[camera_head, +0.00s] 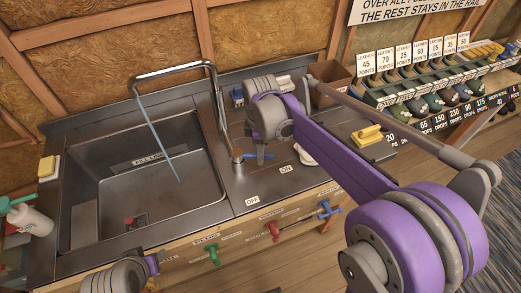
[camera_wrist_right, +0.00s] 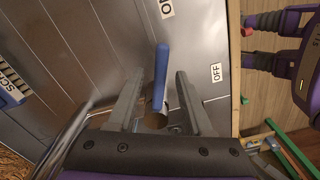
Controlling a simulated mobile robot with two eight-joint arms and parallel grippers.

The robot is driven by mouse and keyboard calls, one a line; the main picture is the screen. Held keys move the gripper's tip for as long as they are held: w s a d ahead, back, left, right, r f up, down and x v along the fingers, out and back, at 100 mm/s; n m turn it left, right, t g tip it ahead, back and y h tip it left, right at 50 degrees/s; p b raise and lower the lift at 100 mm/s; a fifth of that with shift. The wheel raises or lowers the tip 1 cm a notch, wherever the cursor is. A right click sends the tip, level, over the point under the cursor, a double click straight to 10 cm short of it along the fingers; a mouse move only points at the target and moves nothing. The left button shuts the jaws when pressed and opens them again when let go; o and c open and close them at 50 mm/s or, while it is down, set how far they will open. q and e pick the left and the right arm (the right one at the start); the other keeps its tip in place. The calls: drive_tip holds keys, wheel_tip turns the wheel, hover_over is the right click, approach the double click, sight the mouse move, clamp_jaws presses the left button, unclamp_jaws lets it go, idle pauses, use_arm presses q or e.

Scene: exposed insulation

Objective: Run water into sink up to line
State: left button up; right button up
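The steel sink (camera_head: 105,205) is at left, with a "FILL LINE" label (camera_head: 148,158) on its back wall. A thin blue stream of water (camera_head: 160,140) falls from the spout of the tall faucet (camera_head: 175,68) into it. I cannot make out the water level. The blue faucet lever (camera_wrist_right: 160,78) points toward the ON label (camera_head: 286,169), away from the OFF label (camera_head: 252,201). My right gripper (camera_wrist_right: 155,95) is open, its fingers apart on either side of the lever. My left wrist (camera_head: 122,275) shows at the bottom edge; its fingertips are hidden.
Green (camera_head: 212,253), red (camera_head: 272,230) and blue (camera_head: 325,208) valve handles stick out of the counter front. A red piece (camera_head: 135,222) sits in the basin. A white bottle (camera_head: 30,218) and a sponge (camera_head: 48,168) are at left; a brown bin (camera_head: 330,82) stands behind my right arm.

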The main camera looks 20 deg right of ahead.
drive_tip(key=shift+r, duration=0.1)
wheel_tip(320, 180, up, 11)
drive_tip(key=shift+p, duration=0.35)
drive_tip(key=shift+f, duration=0.2)
idle(6.9)
